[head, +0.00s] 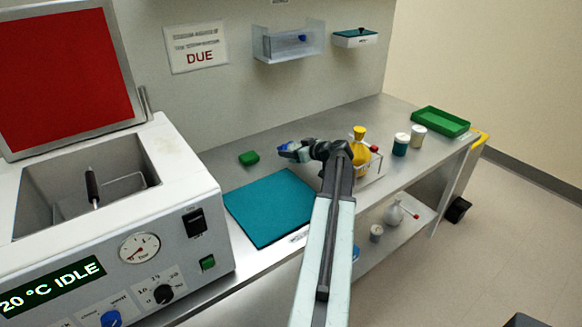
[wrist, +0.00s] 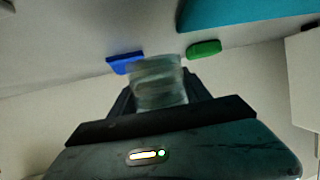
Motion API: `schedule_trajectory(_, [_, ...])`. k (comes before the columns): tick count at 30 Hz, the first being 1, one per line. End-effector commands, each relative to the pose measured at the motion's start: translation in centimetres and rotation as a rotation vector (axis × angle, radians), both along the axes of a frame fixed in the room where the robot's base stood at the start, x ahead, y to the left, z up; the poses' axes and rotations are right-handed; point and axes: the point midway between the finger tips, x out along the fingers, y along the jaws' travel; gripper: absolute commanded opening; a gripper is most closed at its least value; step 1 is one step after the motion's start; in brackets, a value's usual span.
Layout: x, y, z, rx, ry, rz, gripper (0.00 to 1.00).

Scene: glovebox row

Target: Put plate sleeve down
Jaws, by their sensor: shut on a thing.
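My gripper (head: 308,151) is shut on a pale, translucent sleeve-like thing, which I take to be the plate sleeve (wrist: 158,84). In the head view the sleeve (head: 296,153) is small and partly hidden by the jaws, over the bench behind the teal mat. A blue piece (wrist: 125,62) shows beside the sleeve's far end in the wrist view; I cannot tell whether it is part of it. I cannot tell whether the sleeve touches the bench. The teal mat (head: 268,208) lies flat and bare on the bench.
A green block (head: 249,158) lies left of my gripper. A yellow bottle (head: 359,147) stands close on the right, with two lidded jars (head: 401,144) and a green tray (head: 440,122) beyond. A white machine (head: 120,225) with a raised lid fills the left. Wall holders (head: 290,45) hang behind.

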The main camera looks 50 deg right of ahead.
Motion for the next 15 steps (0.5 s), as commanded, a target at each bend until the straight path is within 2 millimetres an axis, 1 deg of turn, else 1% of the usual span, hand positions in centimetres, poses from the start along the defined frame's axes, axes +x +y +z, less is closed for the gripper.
schedule_trajectory(2, [0.0, 0.0, -0.4, 0.0, 0.0, 0.0, 0.09])
schedule_trajectory(6, [0.0, 0.0, -2.9, 0.0, 0.0, 0.0, 0.09])
schedule_trajectory(8, [0.0, 0.0, -3.8, 0.0, 0.0, 0.0, 0.09])
schedule_trajectory(9, [0.0, 0.0, -4.0, 0.0, 0.0, 0.0, 0.09])
schedule_trajectory(15, [0.1, 0.1, -3.5, 0.0, 0.0, 0.001, 0.09])
